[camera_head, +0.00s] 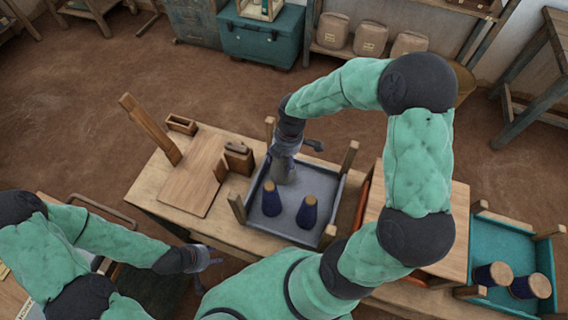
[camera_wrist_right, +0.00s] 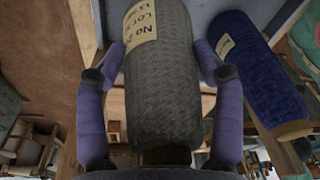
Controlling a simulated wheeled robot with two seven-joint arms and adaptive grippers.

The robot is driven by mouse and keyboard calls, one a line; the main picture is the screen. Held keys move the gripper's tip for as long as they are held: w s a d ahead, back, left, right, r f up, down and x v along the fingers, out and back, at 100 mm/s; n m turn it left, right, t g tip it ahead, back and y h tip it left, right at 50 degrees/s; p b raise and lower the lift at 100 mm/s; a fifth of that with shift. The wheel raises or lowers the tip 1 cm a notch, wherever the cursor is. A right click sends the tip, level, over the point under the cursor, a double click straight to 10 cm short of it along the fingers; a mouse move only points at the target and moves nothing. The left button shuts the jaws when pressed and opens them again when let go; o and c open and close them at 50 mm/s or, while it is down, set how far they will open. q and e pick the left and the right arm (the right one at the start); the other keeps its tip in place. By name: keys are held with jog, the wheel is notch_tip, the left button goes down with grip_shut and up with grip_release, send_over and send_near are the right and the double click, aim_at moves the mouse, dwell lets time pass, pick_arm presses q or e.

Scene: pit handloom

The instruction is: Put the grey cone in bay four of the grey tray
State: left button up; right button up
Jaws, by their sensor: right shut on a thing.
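The grey cone (camera_wrist_right: 160,85), with a pale paper label, is between the purple-grey fingers of my right gripper (camera_wrist_right: 155,75), which is shut on it. In the head view the grey cone (camera_head: 283,170) is over the far part of the grey tray (camera_head: 330,190), partly hidden by the gripper. I cannot tell whether it touches the tray floor. Two dark blue cones (camera_head: 271,200) (camera_head: 307,210) stand in the tray's nearer part; one blue cone (camera_wrist_right: 255,75) shows beside the grey cone in the wrist view. My left gripper (camera_head: 211,273) is open and empty at the table's near-left edge.
Wooden posts (camera_head: 348,157) rise at the grey tray's corners. A wooden board (camera_head: 195,178) with an upright wooden bar (camera_head: 150,130) lies left of it. A teal tray (camera_head: 500,240) with dark blue cones (camera_head: 530,286) is at the right. My right arm passes over the table between the trays.

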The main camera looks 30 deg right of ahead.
jog(key=shift+f, duration=1.45)
jog(key=shift+f+b, duration=0.1)
jog(key=shift+b, duration=0.2)
jog(key=o, duration=1.4)
jog(key=shift+c, duration=0.2)
jog(key=r+p, duration=0.1)
jog(key=r, duration=0.3)
jog(key=d+r+p, duration=0.1)
jog(key=r, duration=0.7)
jog(key=shift+s+d+r+p, duration=0.15)
jog(key=shift+d+p, duration=0.1)
jog(key=shift+p, duration=0.15)
